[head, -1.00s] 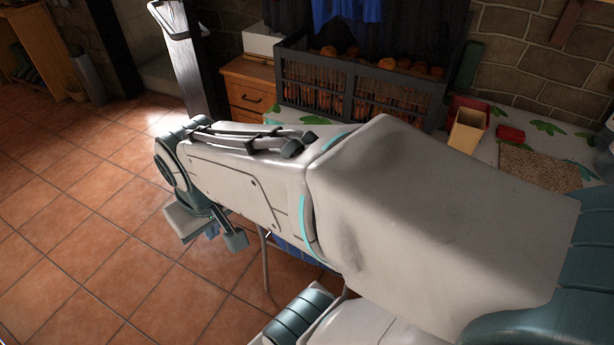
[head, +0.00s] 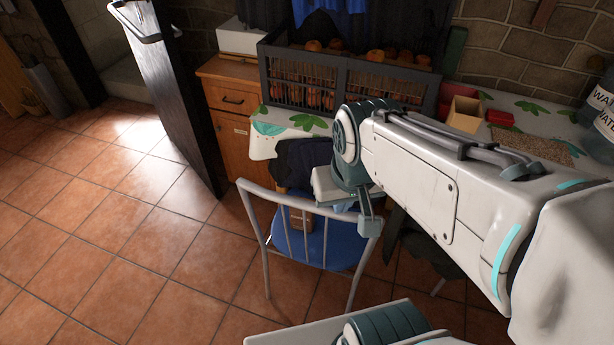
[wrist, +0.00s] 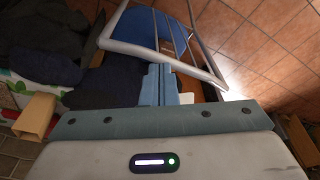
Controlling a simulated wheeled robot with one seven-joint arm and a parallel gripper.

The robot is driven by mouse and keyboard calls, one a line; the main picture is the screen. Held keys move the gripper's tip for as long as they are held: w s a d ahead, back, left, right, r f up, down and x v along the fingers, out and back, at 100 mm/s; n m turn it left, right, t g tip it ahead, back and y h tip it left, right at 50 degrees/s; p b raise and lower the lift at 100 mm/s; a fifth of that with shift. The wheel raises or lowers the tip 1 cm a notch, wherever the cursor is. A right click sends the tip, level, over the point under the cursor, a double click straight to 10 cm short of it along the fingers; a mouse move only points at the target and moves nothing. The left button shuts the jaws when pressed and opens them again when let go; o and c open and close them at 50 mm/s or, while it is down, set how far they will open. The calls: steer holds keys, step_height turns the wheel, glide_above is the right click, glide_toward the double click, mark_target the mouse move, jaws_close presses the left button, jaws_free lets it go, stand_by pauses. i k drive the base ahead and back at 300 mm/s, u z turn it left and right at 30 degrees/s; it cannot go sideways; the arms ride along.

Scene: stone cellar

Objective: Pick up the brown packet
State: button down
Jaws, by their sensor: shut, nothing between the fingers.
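A small brown block-like thing (head: 300,222), which looks like the brown packet, sits on the blue seat of a metal chair (head: 330,240), partly behind the back slats. My gripper (wrist: 160,70) is shut and empty, its two blue-grey fingers together in the wrist view. The blue seat (wrist: 127,38) and the chair's bars lie beyond the fingers there.
A table with a leaf-patterned cloth (head: 262,146) stands behind the chair, with a dark crate (head: 390,85), an open tan box (head: 467,114) and a red container (head: 500,118). Dark cloth (head: 300,160) hangs by the chair. Tiled floor at the left is clear.

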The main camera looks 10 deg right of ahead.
mark_target(297, 219)
steer(key=u, duration=2.35)
steer(key=i, duration=1.15)
steer(key=z, duration=3.5)
steer(key=i, duration=0.5)
steer(key=u, duration=0.05)
